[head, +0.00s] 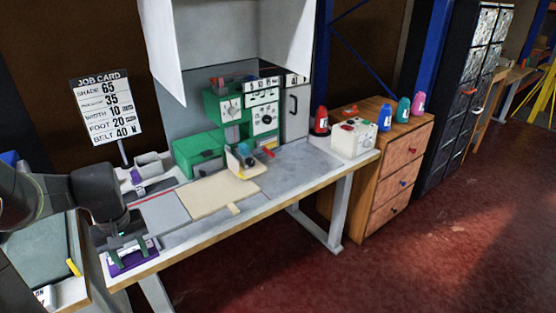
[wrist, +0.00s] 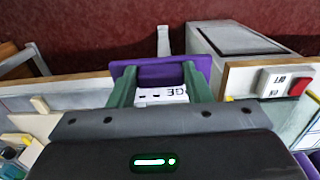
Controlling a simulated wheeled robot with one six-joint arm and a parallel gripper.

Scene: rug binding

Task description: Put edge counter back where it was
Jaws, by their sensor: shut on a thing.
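The edge counter is a purple block with a white label, at the front left corner of the bench in the head view (head: 133,262). In the wrist view the purple block (wrist: 155,72) sits between my two green fingers, and the label shows the letters "GE". My gripper (head: 130,250) is shut on it, pointing down from the arm at left. I cannot tell whether the block touches the bench top or hangs just above it. The fingers hide part of it.
The bench (head: 285,185) holds a green machine (head: 240,110), a beige board (head: 220,190) and a grey holder (head: 148,163) near a small purple item (head: 137,177). A job card (head: 106,105) stands behind. A wooden drawer cabinet (head: 395,165) stands right, with coloured bottles on top.

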